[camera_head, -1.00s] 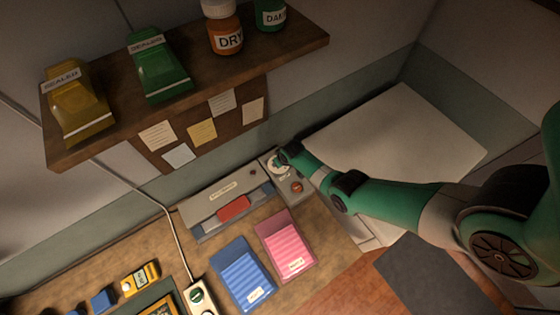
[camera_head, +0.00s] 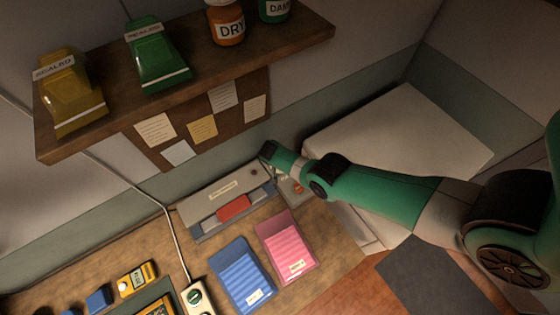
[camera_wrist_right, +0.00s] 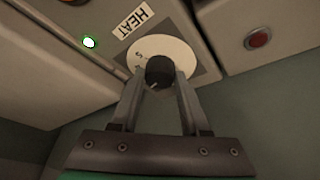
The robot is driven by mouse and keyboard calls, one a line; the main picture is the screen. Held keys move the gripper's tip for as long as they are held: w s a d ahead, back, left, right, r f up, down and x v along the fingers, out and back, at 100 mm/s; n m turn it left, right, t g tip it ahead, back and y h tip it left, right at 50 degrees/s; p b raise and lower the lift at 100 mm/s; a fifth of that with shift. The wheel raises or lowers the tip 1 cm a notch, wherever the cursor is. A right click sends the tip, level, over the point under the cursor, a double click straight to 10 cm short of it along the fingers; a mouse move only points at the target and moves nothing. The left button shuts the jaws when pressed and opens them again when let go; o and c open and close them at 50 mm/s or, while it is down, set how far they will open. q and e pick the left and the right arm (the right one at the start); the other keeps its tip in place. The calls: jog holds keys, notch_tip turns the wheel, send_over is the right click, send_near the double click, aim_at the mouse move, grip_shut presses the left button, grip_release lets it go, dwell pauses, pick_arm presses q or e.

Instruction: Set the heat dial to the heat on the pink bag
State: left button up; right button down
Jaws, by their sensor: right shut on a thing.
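The heat dial is a black knob (camera_wrist_right: 160,69) on a white round plate (camera_wrist_right: 181,49) beside a HEAT label (camera_wrist_right: 133,18). My right gripper (camera_wrist_right: 159,88) is shut on the knob, one finger on each side. A few digits show on the plate, but the gripper and knob hide the others. In the head view my right arm covers the dial. The pink bag (camera_head: 288,250) lies flat on the counter in front of the sealer (camera_head: 225,200). Its small label (camera_head: 297,267) is too small to read. My left gripper is not in view.
A blue bag (camera_head: 241,272) lies left of the pink one. A red button (camera_wrist_right: 258,38) and a lit green lamp (camera_wrist_right: 89,42) flank the dial. A shelf (camera_head: 200,85) with bags and jars hangs above pinned notes (camera_head: 202,128). A white box (camera_head: 400,130) stands at right.

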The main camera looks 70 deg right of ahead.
jog(key=shift+m, duration=0.3)
jog(key=shift+c, duration=1.9)
grip_release()
jog(key=shift+r, duration=0.1)
jog(key=p+v, duration=1.1)
jog(key=p, duration=0.1)
jog(key=shift+r+p, duration=0.25)
jog(key=shift+p, duration=0.15)
jog(key=shift+a, duration=0.1)
